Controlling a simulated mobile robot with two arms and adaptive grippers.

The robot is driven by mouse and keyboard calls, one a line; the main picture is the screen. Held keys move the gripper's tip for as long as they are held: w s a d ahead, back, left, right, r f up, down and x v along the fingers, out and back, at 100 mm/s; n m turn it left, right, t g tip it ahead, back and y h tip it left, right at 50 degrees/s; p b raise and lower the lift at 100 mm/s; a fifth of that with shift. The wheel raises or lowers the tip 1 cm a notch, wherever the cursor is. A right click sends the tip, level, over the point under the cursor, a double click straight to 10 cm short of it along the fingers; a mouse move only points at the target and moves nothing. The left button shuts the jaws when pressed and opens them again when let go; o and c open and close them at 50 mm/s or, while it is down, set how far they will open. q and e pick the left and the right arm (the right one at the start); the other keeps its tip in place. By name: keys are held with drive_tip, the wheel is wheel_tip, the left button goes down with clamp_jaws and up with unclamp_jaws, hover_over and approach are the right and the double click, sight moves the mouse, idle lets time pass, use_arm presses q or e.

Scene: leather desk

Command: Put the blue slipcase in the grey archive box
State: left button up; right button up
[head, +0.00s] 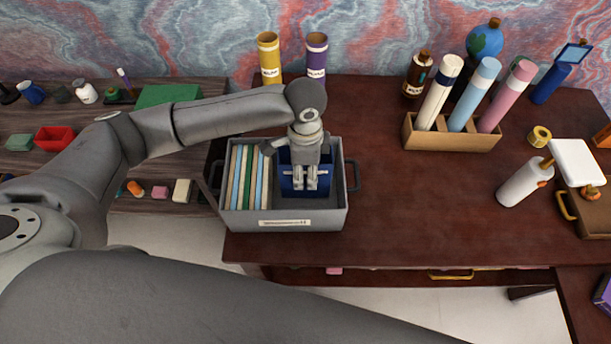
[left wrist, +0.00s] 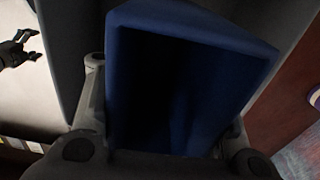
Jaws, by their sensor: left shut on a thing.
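The blue slipcase (head: 292,182) is inside the grey archive box (head: 285,219), in the right part of it. My left gripper (head: 305,180) reaches down over the box and is shut on the slipcase. In the left wrist view the blue slipcase (left wrist: 195,85) fills the middle, between the fingers of my left gripper (left wrist: 170,140). Whether the slipcase touches the box floor cannot be told. Several thin upright folders (head: 248,178) in green, cream and light blue stand in the left part of the box.
A yellow tube (head: 269,60) and a purple tube (head: 316,60) stand behind the box. A wooden holder (head: 452,139) with rolled tubes stands at the back right. A white bottle (head: 522,183) lies farther right. The desk (head: 405,195) right of the box is clear.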

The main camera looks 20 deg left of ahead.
sight(305, 178)
use_arm(q)
drive_tip(key=shift+w+f, duration=0.1)
drive_tip(key=shift+f, duration=0.25)
wheel_tip(305, 178, down, 3)
drive_tip(key=shift+f+p, duration=0.1)
drive_tip(key=shift+p, duration=0.2)
drive_tip(key=shift+f, duration=0.2)
drive_tip(key=o, duration=0.8)
drive_tip(key=shift+o, duration=1.3)
use_arm(e)
drive_tip(key=shift+w+d+r, duration=0.1)
drive_tip(key=shift+w+r, duration=0.1)
drive_tip(key=shift+w, duration=0.3)
drive_tip(key=shift+w+d+r, duration=0.1)
drive_tip(key=shift+w+r, duration=0.05)
drive_tip(key=shift+w, duration=0.35)
drive_tip(key=shift+w, duration=0.1)
